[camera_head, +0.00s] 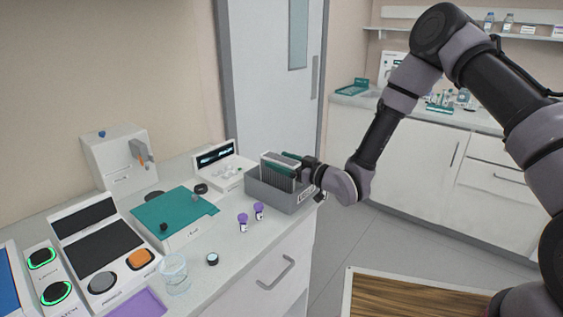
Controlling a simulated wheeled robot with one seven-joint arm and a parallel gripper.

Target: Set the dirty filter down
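The filter (277,173), a pale pleated panel with a dark green edge, stands upright at the grey open bin (288,199) on the right end of the counter. Its lower part is hidden behind the bin's front wall, so I cannot tell whether it touches the bin's floor. My gripper (301,165) reaches in from the right at the filter's upper right edge and appears shut on it. The fingertips are small and partly hidden.
A closed grey door (258,98) stands behind. Grey floor is open to the right.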

